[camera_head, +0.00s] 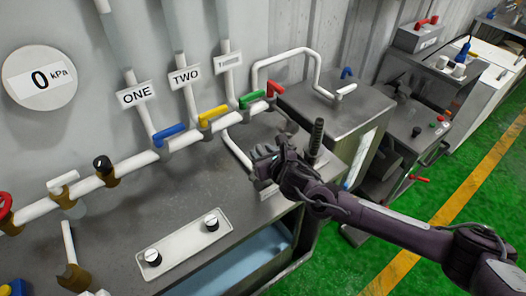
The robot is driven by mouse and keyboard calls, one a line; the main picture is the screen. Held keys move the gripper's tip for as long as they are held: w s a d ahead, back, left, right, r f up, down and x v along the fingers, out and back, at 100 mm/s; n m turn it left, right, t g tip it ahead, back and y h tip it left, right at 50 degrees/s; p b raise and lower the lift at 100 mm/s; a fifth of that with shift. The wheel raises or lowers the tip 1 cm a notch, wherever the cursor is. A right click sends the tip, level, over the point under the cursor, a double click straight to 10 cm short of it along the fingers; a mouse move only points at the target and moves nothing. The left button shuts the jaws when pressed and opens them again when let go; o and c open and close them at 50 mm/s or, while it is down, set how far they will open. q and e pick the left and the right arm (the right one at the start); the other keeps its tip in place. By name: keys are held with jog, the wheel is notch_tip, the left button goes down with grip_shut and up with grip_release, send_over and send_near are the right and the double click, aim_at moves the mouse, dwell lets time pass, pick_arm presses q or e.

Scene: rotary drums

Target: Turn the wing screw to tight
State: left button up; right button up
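My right gripper (264,163) reaches in from the right over the grey metal bench, its fingers pointing left. It is dark, and I cannot tell whether its fingers are open or shut or whether they touch anything. A white pipe (235,150) runs down just left of it. A black ribbed upright handle (317,138) stands just right of it, beside the metal box. I cannot make out a wing screw for certain; the gripper and wrist hide part of the bench there. My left gripper is not in view.
A horizontal pipe carries blue (170,133), yellow (213,115), green (252,99) and red (275,89) levers. A gauge (40,77) reads 0 kPa. A plate with two knobs (183,244) lies on the bench. A metal box (335,110) stands behind the wrist.

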grip_shut()
